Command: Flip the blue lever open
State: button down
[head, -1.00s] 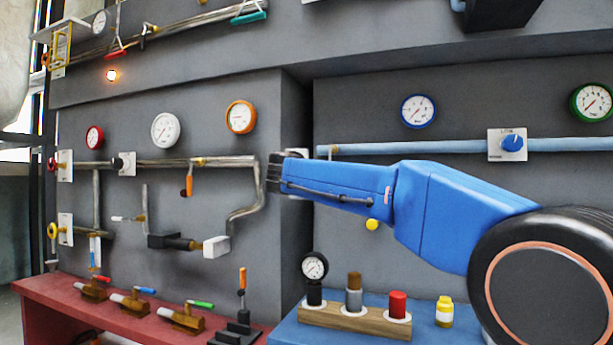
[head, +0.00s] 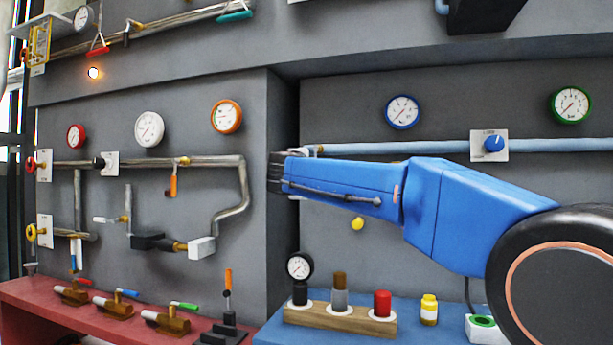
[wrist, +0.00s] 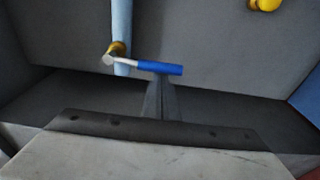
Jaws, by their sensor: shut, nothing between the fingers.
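The blue lever (wrist: 146,67) shows in the wrist view, joined by a pale metal stem to a brass valve (wrist: 117,48) on a light blue pipe (wrist: 121,20). It lies crosswise to the pipe. My gripper (wrist: 158,82) is shut and empty, its dark fingertips close below the lever's blue handle. The tips overlap the handle's lower edge in the picture; I cannot tell whether they touch. In the head view, my wrist end is by the wall corner, and I cannot make out this lever there.
A yellow knob (wrist: 265,4) is at the wrist view's top right. In the head view, a blue dial (head: 494,143) sits on the light blue pipe (head: 400,148). A red bench (head: 30,297) with levered valves is at lower left; a blue bench (head: 275,335) is below my arm.

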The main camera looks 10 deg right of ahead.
jog(key=s+d+r+n+g, duration=0.1)
jog(key=s+d+r+n, duration=0.1)
jog(key=n, duration=0.5)
jog(key=s+d+r+n+g+h, duration=0.1)
jog(key=s+d+r+n, duration=0.2)
jog(key=d+n, duration=0.3)
jog(key=shift+d+r+n, duration=0.3)
jog(key=shift+r+n, duration=0.4)
jog(key=shift+n, duration=0.6)
jog(key=shift+r, duration=0.15)
